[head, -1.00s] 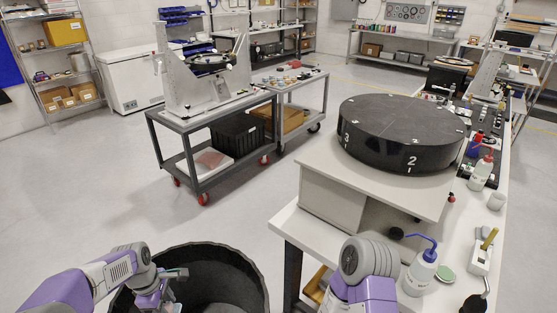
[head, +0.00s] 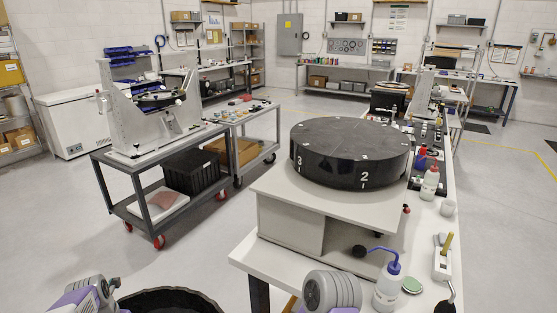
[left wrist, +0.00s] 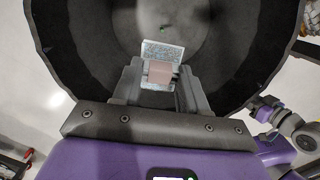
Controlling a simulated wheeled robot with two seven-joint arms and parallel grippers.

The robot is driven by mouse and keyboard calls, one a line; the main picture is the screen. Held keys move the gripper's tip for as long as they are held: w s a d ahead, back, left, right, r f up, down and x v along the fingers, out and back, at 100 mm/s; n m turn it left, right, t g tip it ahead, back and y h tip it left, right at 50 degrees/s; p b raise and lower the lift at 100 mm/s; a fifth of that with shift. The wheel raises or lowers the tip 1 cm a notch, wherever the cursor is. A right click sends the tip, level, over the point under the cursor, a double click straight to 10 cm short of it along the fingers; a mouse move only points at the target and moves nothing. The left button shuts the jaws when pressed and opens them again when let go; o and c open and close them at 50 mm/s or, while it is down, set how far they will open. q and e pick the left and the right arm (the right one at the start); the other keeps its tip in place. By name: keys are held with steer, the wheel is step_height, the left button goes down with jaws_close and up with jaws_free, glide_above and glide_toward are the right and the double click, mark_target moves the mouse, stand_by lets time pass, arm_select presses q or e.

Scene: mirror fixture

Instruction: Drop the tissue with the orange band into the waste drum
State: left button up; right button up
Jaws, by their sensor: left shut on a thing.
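The waste drum (head: 172,300) is black and open-topped. Only its rim shows at the bottom edge of the head view; in the left wrist view its dark inside (left wrist: 225,60) fills most of the picture. My left gripper (left wrist: 160,78) is over the drum's opening, shut on a small pale, speckled tissue (left wrist: 160,52) with a dull pinkish-orange band across it. The tissue lies between the two fingers. In the head view the left gripper is below the frame and only part of its arm shows. My right gripper is out of view.
A white bench (head: 262,262) stands right of the drum, carrying a large black disc (head: 350,155) and a wash bottle (head: 389,285). A grey cart (head: 140,180) stands behind the drum at left. A tiny green speck (left wrist: 163,29) shows inside the drum.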

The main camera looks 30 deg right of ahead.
arm_select(q)
step_height(320, 180, down, 5)
steer(key=b, duration=0.4)
steer(key=shift+f, duration=0.1)
steer(key=o, duration=1)
steer(key=r, duration=0.2)
steer(key=r+p, duration=0.1)
steer(key=r, duration=0.2)
steer(key=r+p, duration=0.1)
steer(key=r, duration=0.1)
steer(key=shift+s+a+r, duration=0.2)
steer(key=shift+s+r, duration=0.1)
steer(key=shift+s, duration=0.1)
